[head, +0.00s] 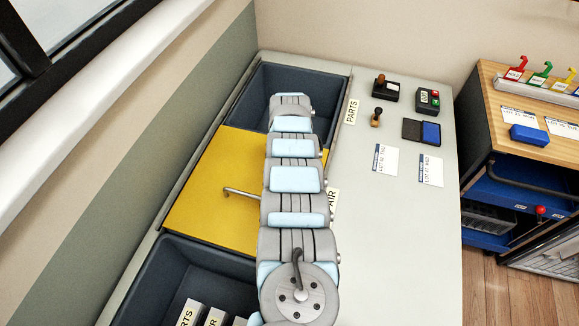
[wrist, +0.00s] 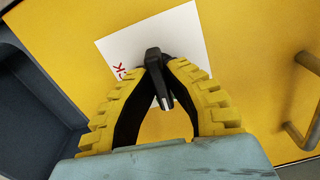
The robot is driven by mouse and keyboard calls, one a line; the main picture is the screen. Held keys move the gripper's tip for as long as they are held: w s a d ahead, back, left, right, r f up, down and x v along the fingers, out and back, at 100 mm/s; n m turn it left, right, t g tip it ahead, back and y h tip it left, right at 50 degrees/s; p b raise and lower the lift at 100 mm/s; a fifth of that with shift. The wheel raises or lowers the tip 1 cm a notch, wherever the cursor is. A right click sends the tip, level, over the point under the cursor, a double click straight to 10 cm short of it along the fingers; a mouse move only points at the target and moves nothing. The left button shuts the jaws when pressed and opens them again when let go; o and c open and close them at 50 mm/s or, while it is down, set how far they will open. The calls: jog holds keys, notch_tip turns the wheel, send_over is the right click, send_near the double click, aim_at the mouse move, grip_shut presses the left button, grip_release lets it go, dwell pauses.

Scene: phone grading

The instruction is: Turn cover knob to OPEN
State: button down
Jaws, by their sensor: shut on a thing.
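In the wrist view my gripper (wrist: 158,68), with yellow ribbed fingers, is shut on a small black knob (wrist: 154,54). The knob stands over a white label (wrist: 120,48) on the yellow cover (wrist: 70,35). Red letters ending in "CK" show at the label's left; my fingers and the knob hide part of it. No OPEN mark is readable. In the head view the yellow cover (head: 205,185) lies flat between two dark bins, and my arm hides the knob and gripper.
A metal bar handle (wrist: 298,132) rises from the cover and also shows in the head view (head: 240,193). Dark bins lie at the far end (head: 250,90) and near end (head: 150,285). Stamps, an ink pad (head: 421,132) and paper cards sit on the counter at right.

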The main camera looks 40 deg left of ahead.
jog(key=shift+f+n+b, duration=0.15)
jog(key=shift+n+b, duration=0.15)
jog(key=shift+n, duration=0.2)
jog(key=c, duration=1.1)
grip_release()
jog(key=shift+s, duration=0.1)
notch_tip(320, 180, up, 12)
jog(key=shift+r, duration=0.1)
